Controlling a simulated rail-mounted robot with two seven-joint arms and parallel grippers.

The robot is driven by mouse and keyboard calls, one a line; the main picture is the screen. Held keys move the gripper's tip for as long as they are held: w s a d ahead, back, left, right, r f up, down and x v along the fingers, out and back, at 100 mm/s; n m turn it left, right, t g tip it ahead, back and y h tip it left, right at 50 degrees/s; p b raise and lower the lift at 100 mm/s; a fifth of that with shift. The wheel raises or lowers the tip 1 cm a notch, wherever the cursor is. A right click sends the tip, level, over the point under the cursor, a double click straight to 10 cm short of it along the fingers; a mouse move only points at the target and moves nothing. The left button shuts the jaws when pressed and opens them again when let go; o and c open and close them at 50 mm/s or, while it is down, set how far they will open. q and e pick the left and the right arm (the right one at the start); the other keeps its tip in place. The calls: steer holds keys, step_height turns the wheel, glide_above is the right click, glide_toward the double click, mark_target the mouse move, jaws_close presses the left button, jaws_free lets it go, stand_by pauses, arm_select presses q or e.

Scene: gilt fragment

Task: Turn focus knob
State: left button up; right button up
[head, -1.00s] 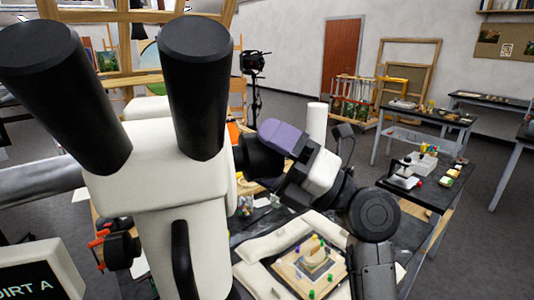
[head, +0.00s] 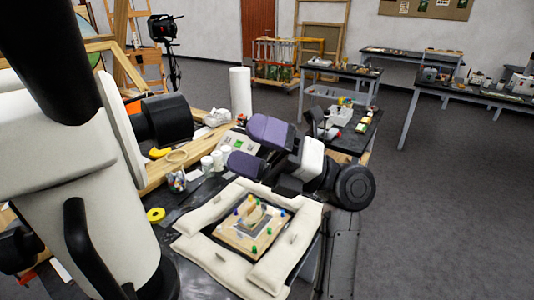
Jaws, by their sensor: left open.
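A large white microscope body (head: 75,175) with a black eyepiece tube (head: 45,55) fills the left of the head view. A black round focus knob (head: 167,120) juts out from its right side. My left gripper (head: 240,143) is open, with its two purple fingers spread and pointing left toward the knob. In the picture there is a gap between the fingertips and the knob, and nothing is held. The depth between them is hard to judge. My right gripper is not in view.
Below the gripper, a wooden panel (head: 235,240) with coloured pins lies within pale cushions (head: 205,250). A white roll (head: 240,92), small white jars (head: 212,161) and yellow tape (head: 155,214) stand or lie around the bench. Side tables stand behind, with open floor at the right.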

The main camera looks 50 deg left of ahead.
mark_target(176, 119)
arm_select(q)
steer(key=shift+v, duration=1.3)
stand_by(0.6)
stand_by(0.6)
steer(key=x, duration=1.4)
steer(key=shift+w+d, duration=0.1)
